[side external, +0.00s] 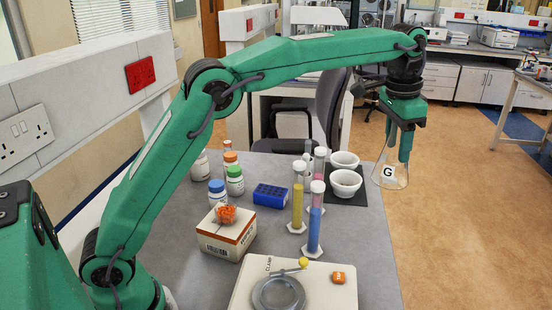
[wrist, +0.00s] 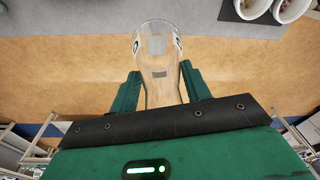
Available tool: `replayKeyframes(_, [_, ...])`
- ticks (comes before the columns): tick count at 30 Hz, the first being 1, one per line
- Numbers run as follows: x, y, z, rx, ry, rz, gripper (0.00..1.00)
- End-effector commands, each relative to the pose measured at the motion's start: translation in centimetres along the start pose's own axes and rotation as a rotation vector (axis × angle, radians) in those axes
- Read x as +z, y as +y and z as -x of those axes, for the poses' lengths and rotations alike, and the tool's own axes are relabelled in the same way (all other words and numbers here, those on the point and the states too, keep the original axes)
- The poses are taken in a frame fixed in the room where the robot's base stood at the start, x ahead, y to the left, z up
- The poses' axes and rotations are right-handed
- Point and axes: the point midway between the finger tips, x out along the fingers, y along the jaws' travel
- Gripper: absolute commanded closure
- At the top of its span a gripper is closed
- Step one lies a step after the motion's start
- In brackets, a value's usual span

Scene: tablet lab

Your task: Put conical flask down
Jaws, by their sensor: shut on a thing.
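The conical flask (side external: 390,178) is clear glass with a white label marked G. It hangs upright in the side view, at the right end of my arm, and appears to be beyond the table's right edge, over the brown floor. My gripper (side external: 402,145) points down and is shut on the flask's neck. In the wrist view the flask (wrist: 157,50) sits between the two green fingers of my gripper (wrist: 158,85). Its base is clear of any surface in view.
The grey table (side external: 370,255) holds two white bowls (side external: 345,182) on a dark mat, measuring cylinders (side external: 315,225), a blue rack (side external: 271,195), bottles, a box (side external: 226,238) and a white device with a ring (side external: 278,292). Bare table lies right of the cylinders.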

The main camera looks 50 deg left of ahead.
Motion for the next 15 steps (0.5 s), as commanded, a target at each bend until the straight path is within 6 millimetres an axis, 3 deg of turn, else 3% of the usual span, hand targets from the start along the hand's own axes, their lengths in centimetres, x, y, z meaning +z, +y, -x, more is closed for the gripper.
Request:
replayKeyframes(3, [-0.2, -0.1, 1.8, 0.0, 0.002, 0.0, 0.78])
replayKeyframes(15, [-0.5, -0.1, 4.5, 0.0, 0.002, 0.0, 0.78])
